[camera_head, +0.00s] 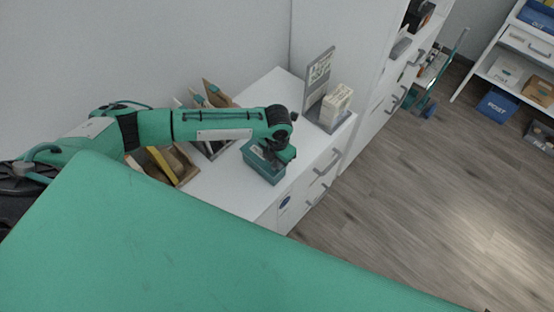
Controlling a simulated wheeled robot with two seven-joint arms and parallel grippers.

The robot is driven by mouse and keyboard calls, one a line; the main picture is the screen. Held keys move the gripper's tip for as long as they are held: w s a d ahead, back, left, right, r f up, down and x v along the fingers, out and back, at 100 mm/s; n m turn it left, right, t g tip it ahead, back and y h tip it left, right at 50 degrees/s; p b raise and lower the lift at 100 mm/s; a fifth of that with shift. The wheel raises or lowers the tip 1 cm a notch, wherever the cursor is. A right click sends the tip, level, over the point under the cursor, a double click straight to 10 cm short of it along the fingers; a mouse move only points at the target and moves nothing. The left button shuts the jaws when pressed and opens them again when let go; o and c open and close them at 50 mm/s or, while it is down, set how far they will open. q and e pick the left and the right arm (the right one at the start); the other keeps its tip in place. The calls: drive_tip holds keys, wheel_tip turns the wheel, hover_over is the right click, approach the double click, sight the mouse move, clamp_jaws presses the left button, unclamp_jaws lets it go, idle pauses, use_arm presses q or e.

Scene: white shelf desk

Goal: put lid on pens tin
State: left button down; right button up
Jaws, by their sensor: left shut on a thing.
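A green tin (263,171) stands on the white desk top, near its front edge. My left gripper (277,158) is directly over the tin, at its right side, pointing down. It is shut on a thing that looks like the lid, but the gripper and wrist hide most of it. I cannot tell whether the lid touches the tin's rim. A small pale patch shows at the tin's top left. The inside of the tin and any pens are hidden. My right gripper is not in view.
A wooden tray (163,170) and an organizer with brown items (216,95) lie left of the tin. A grey upright board (318,76) and a pale block (337,103) stand to its right. Bare desk top (225,195) shows in front of the tray.

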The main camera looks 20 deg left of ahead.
use_arm(q)
drive_tip(key=shift+f, duration=0.4)
idle(0.5)
drive_tip(key=c, duration=1.3)
unclamp_jaws()
drive_tip(key=shift+c, duration=0.2)
drive_tip(key=shift+r, duration=0.2)
wheel_tip(320, 180, up, 14)
drive_tip(key=b, duration=0.3)
drive_tip(key=shift+f, duration=0.25)
